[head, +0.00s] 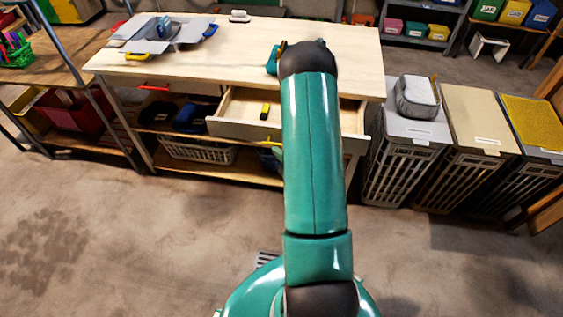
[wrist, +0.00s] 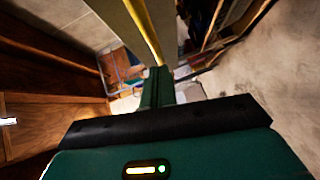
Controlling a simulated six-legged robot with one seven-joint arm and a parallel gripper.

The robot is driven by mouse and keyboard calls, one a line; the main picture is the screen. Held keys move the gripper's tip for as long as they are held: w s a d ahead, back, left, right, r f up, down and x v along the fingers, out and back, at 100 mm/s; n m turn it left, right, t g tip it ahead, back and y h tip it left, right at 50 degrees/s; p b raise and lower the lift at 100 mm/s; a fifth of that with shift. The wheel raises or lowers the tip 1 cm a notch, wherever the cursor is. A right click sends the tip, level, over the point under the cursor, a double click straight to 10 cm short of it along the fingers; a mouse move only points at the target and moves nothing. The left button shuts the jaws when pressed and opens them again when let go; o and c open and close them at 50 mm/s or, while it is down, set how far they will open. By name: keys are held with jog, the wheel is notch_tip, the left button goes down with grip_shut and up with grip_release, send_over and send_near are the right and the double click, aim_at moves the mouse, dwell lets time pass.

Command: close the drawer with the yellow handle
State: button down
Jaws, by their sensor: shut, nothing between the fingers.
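The drawer (head: 240,130) under the workbench top is pulled open, and a small yellow-and-black item (head: 265,111) lies in it. My arm covers the drawer's middle in the head view. A long yellow bar (wrist: 146,32) runs along a pale panel (wrist: 125,25) in the wrist view; it looks like the yellow handle on the drawer front. My gripper (wrist: 158,72) is shut and empty, with its tip close to the lower end of that bar. I cannot tell whether they touch. The fingertips are hidden behind my arm in the head view.
The workbench (head: 240,45) holds a grey tray-like object (head: 165,38) at its left. A red handle (head: 155,87) shows at the bench's left. A white basket (head: 197,151) sits on the lower shelf. Lidded hampers (head: 405,150) stand close at the right. The floor in front is clear.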

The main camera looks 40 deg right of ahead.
jog(key=shift+w+d+f, duration=0.1)
jog(key=shift+w+d, duration=0.25)
jog(key=shift+d, duration=0.1)
jog(key=w+d, duration=0.4)
jog(key=d, duration=0.2)
jog(key=w+d, duration=0.9)
jog(key=d, duration=0.2)
jog(key=shift+w+d, duration=0.5)
jog(key=shift+d, duration=0.15)
jog(key=shift+w+r, duration=0.1)
jog(key=shift+r, duration=0.1)
